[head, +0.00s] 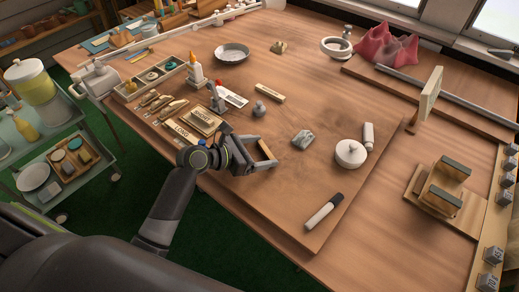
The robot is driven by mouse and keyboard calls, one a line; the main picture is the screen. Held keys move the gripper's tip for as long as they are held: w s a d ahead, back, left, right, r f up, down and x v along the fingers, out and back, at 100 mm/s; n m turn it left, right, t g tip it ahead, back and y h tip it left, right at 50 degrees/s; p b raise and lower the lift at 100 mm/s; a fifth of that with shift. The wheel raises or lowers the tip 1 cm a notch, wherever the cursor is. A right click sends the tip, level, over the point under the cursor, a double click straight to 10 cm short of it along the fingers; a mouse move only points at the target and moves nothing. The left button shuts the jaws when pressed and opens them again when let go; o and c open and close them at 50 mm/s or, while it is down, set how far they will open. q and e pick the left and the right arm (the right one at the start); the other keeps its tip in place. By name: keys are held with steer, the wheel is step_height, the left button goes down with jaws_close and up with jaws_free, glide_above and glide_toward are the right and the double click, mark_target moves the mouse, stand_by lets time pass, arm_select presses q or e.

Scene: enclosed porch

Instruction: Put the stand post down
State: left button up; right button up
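My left gripper (258,157) reaches in from the lower left over the front part of the large wooden work board. A short, light tan wooden bar, which looks like the stand post (265,148), is at its fingertips. The jaws seem closed on the bar, close above the board. I cannot tell whether the bar touches the board, and the gripper hides part of it. My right gripper is not in view.
Stacked wooden stamp blocks (201,119) lie left of the gripper. A grey lump (302,139), a white lidded pot (350,153) and a black-capped marker (324,211) are to its right. The work board (270,205) is bare in front of the gripper.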

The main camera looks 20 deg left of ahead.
arm_select(q)
steer(key=o, duration=0.4)
steer(key=shift+f, duration=0.15)
steer(key=shift+c, duration=0.2)
steer(key=shift+r, duration=0.2)
steer(key=p+v, duration=0.1)
steer(key=v, duration=1.1)
steer(key=shift+r, duration=0.2)
